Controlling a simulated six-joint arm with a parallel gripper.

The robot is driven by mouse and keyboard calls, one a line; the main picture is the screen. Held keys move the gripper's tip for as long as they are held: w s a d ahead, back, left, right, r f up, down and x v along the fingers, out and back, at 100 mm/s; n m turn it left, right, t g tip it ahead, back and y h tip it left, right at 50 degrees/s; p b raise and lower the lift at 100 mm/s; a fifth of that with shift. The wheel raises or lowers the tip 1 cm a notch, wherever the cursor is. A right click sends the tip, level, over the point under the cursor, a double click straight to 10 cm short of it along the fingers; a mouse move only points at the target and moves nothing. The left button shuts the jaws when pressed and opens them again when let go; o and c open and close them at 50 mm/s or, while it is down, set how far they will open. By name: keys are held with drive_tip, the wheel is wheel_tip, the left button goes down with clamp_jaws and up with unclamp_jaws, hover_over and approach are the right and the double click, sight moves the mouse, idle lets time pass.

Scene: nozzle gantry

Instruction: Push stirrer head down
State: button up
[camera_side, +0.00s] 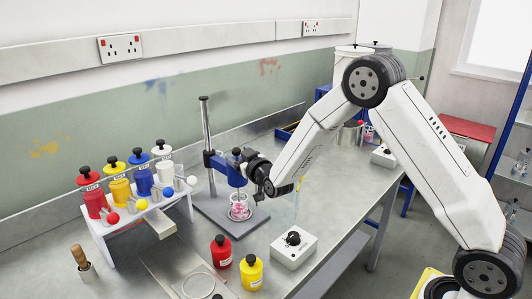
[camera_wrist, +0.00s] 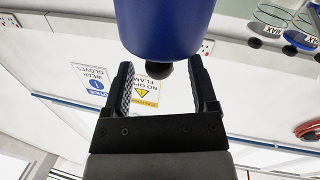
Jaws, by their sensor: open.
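The stirrer stand has a grey base (camera_side: 243,226), an upright metal pole (camera_side: 205,120) and a blue stirrer head (camera_side: 236,174) on a blue arm. A black knob tops the head. Below the head, a glass beaker (camera_side: 239,211) with pink contents stands on the base. My gripper (camera_side: 258,176) is at the right side of the head. In the wrist view, which is upside down, the open fingers of my gripper (camera_wrist: 160,68) have the black knob (camera_wrist: 158,70) between them, with the blue head (camera_wrist: 165,25) above in the picture. Contact is unclear.
A white rack (camera_side: 150,222) with several coloured bottles stands to the left. A red bottle (camera_side: 221,251), a yellow bottle (camera_side: 251,273) and a white box with a black dial (camera_side: 294,247) are in front. A wooden-handled tool (camera_side: 80,256) stands at the front left.

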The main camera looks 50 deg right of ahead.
drive_tip(key=shift+s+a, duration=0.2)
drive_tip(key=shift+s, duration=0.75)
drive_tip(key=shift+s+a, duration=0.15)
drive_tip(key=shift+s, duration=0.8)
drive_tip(key=s+a+f+g+y, duration=0.1)
drive_tip(key=s+g, duration=0.6)
drive_tip(key=s, duration=0.7)
drive_tip(key=s+a+f+g+y, duration=0.2)
drive_tip(key=s+f+g, duration=0.2)
drive_tip(key=s+g, duration=0.4)
drive_tip(key=s, duration=0.6)
drive_tip(key=shift+a+f, duration=0.35)
drive_tip(key=shift+a, duration=0.05)
